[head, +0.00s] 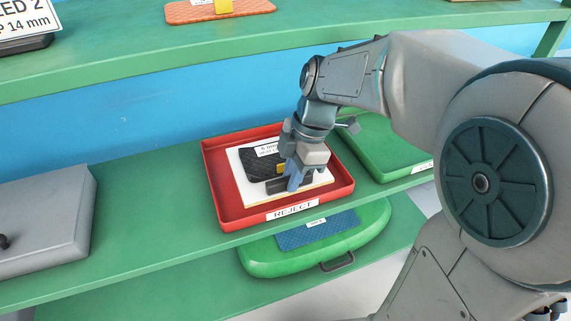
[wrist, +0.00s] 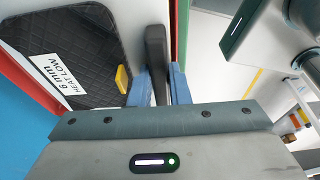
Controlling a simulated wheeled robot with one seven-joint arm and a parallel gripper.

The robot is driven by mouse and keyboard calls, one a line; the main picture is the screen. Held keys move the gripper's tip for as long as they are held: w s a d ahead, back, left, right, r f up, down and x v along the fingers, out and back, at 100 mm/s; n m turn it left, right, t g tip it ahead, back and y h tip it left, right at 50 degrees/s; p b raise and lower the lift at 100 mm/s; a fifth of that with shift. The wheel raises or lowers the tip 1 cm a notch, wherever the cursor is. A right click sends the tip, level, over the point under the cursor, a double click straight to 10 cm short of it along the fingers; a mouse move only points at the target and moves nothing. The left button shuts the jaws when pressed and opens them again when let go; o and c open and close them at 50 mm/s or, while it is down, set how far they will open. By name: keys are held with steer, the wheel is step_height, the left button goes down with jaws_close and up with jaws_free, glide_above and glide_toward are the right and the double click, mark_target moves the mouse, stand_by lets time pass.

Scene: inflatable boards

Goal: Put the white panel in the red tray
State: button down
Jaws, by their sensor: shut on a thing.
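The white panel (head: 240,174) lies within the walls of the red tray (head: 226,209), which bears a REJECT label. I cannot tell whether its whole underside touches the tray floor. On the panel is a black quilted pad (head: 260,167) with a "6 mm HEAT LOW" label and a yellow tab; the pad also shows in the wrist view (wrist: 95,40). My gripper (head: 291,181) is over the panel's front right part. Its blue fingers are shut on an upright dark grip (wrist: 155,60) on the panel. The arm hides the tray's back right part.
The tray stands on a green shelf (head: 140,215). A green case (head: 375,147) is close on its right, a grey box (head: 45,225) farther left. An upper green shelf (head: 130,50) runs behind. A green board (head: 265,260) with a blue pad lies below.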

steer(key=shift+w+a+f, duration=0.2)
steer(key=shift+w+f, duration=0.2)
steer(key=shift+w, duration=0.05)
steer(key=shift+f+b, duration=0.8)
steer(key=shift+f, duration=1.1)
steer(key=shift+f, duration=0.2)
steer(key=c, duration=1.6)
jaws_free()
steer(key=shift+c, duration=0.2)
